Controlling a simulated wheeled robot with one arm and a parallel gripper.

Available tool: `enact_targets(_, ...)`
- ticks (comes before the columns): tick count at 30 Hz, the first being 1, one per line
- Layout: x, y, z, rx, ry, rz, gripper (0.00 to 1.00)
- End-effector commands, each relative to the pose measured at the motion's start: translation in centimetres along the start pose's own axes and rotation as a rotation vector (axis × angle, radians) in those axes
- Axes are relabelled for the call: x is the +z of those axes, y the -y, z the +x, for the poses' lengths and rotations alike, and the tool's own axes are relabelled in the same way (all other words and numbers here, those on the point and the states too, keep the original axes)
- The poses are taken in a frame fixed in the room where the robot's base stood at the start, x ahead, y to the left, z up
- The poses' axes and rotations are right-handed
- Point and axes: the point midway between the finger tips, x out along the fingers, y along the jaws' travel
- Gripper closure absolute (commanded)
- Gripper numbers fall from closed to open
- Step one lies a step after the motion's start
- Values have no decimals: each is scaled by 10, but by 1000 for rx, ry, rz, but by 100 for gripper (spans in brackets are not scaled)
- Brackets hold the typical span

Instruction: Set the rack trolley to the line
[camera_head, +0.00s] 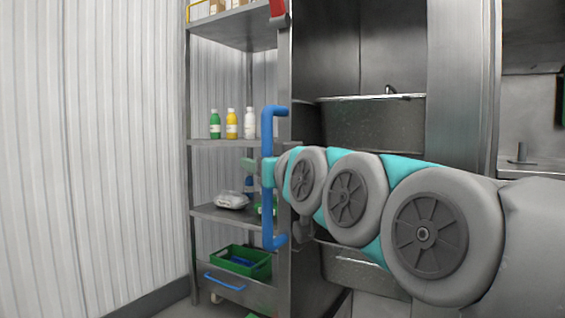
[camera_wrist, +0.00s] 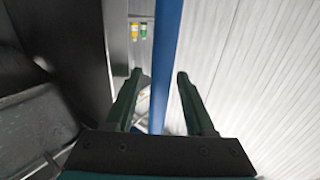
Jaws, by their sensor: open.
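The rack trolley (camera_head: 238,142) is a tall grey steel rack with shelves, at the left centre of the head view, with a caster at its foot. A vertical blue handle (camera_head: 267,217) is fixed to its near side. My gripper (camera_head: 250,168) is at the handle's mid-height, partly hidden by my arm. In the wrist view my gripper (camera_wrist: 160,75) is open, and the blue handle (camera_wrist: 165,60) runs between its two dark fingers, with a gap visible on both sides. I do not see a line on the floor.
Bottles (camera_head: 231,124), a white bag (camera_head: 232,200) and a green crate (camera_head: 240,261) sit on the rack's shelves. A ribbed white wall (camera_head: 100,150) stands behind and left. Steel equipment (camera_head: 375,125) stands close on the right. Little floor shows.

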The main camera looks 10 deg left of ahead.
Motion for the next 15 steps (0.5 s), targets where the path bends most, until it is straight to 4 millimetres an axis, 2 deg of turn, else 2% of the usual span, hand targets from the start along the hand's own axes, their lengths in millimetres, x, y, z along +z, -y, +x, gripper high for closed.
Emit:
enact_targets(9,-2,0,-43,0,-3,0,45)
enact_targets(15,0,1,-62,-1,0,0,45)
